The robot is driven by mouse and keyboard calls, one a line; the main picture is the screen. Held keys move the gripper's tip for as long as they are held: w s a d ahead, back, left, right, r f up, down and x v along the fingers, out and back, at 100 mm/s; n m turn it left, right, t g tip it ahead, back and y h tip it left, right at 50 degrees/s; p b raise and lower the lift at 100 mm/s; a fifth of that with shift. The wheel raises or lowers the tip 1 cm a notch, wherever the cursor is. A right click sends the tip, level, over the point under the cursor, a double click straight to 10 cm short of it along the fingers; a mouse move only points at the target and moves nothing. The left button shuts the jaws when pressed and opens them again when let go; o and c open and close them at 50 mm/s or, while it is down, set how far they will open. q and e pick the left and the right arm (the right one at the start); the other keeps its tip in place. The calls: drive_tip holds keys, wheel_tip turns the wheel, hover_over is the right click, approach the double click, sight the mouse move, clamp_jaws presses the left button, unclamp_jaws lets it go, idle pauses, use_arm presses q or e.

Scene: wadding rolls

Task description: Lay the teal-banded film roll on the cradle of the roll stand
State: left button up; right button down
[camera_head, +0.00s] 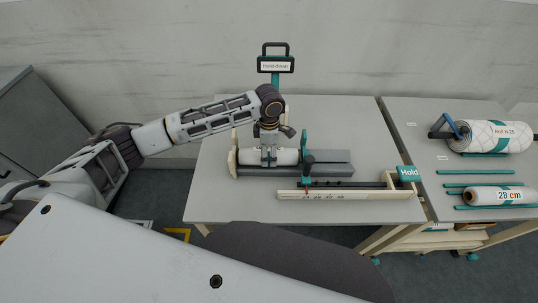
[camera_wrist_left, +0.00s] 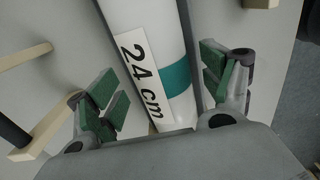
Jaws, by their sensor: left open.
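A white film roll (camera_head: 286,157) lies along the grey cradle of the roll stand (camera_head: 335,170), between a cream end plate and a teal post. In the left wrist view the roll (camera_wrist_left: 142,18) shows a teal band and a "24 cm" label. My left gripper (camera_head: 268,163) is above the roll, pointing down. In the left wrist view its green-padded fingers (camera_wrist_left: 165,88) are open, one on each side of the roll, with gaps showing. The gripper hides part of the roll in the head view. My right gripper is not in view.
A "Hold" sign (camera_head: 408,173) and a cream ruled bar (camera_head: 345,194) are in front of the stand. A "Hold down" sign (camera_head: 275,66) rises behind it. The right table holds a "28 cm" roll (camera_head: 490,196) and a larger quilted roll (camera_head: 485,137). The table's left part is clear.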

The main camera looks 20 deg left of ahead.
sight(269, 151)
use_arm(q)
wheel_tip(269, 151, up, 11)
drive_tip(key=shift+f, duration=0.15)
idle(0.4)
